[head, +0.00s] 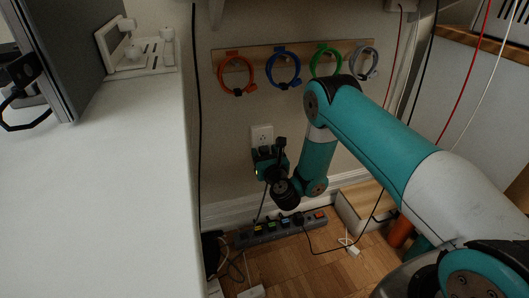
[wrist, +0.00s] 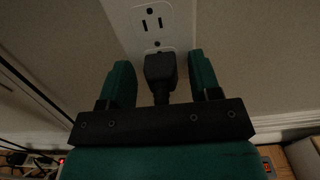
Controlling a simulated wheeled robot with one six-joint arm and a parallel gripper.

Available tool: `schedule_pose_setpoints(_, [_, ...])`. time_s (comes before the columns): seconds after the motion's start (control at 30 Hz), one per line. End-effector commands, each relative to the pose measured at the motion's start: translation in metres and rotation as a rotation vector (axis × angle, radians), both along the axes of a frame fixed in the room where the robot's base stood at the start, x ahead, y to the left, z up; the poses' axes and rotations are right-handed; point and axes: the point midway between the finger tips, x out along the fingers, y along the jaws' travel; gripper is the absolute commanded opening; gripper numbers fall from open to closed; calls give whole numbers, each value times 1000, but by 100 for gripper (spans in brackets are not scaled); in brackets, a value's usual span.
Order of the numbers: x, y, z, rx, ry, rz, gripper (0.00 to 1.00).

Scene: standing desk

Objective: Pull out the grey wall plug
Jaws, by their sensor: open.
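The dark grey wall plug (wrist: 160,68) sits in the lower socket of the white wall outlet (wrist: 151,18), with its cord running down toward my gripper. The upper socket is empty in the wrist view. My gripper (wrist: 160,62) is open, with one teal finger on each side of the plug and a visible gap on both sides. In the head view, my gripper (head: 268,160) is against the wall just below the upper part of the outlet (head: 262,136). There, the gripper and wrist hide most of the plug.
A grey power strip (head: 282,229) with plugs and cables lies on the wooden floor below. A white desk top (head: 110,200) fills the left side. Coloured cable loops hang on a wooden rail (head: 262,52) above. Loose cables hang at the right.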

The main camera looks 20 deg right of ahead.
Motion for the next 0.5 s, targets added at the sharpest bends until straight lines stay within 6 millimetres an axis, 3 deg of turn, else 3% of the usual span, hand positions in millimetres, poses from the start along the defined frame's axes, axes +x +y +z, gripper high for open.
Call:
schedule_pose_setpoints(0.4, [0,-2,0,0,0,0,57])
schedule_pose_setpoints(0.5, [0,-2,0,0,0,0,34])
